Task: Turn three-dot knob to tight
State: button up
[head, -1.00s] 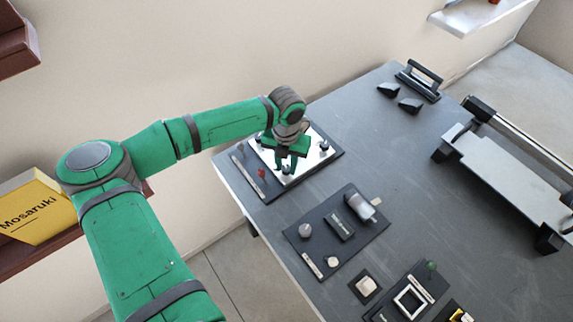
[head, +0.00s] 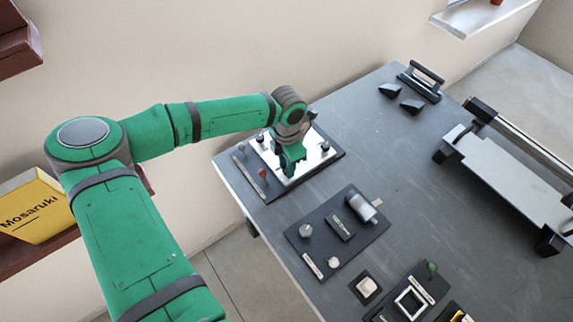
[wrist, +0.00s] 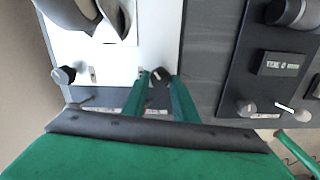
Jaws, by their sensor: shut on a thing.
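A white plate (head: 318,159) with dark knobs lies on a dark mat at the table's near left corner. It also shows in the wrist view (wrist: 112,62). My gripper (head: 290,168) reaches down over the plate's near edge. In the wrist view my gripper (wrist: 163,92) has its two green fingers on either side of a dark knob (wrist: 159,88) and is shut on it. Small marks lie beside this knob, but their dots are too small to count. Another dark knob (wrist: 64,75) stands at the plate's left, apart from the fingers.
A small red part (head: 262,173) sits on the mat beside the plate. A dark panel (head: 312,238) with a grey cylinder and small knobs lies to the right. Dark wedges (head: 411,106) and a handle stand at the back. The table's middle is clear.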

jog(key=shift+s, duration=0.1)
dwell(0.5)
jog(key=o, duration=1.1)
jog(key=shift+c, duration=0.2)
notch_tip(320, 180, up, 11)
jog(key=shift+f, duration=0.15)
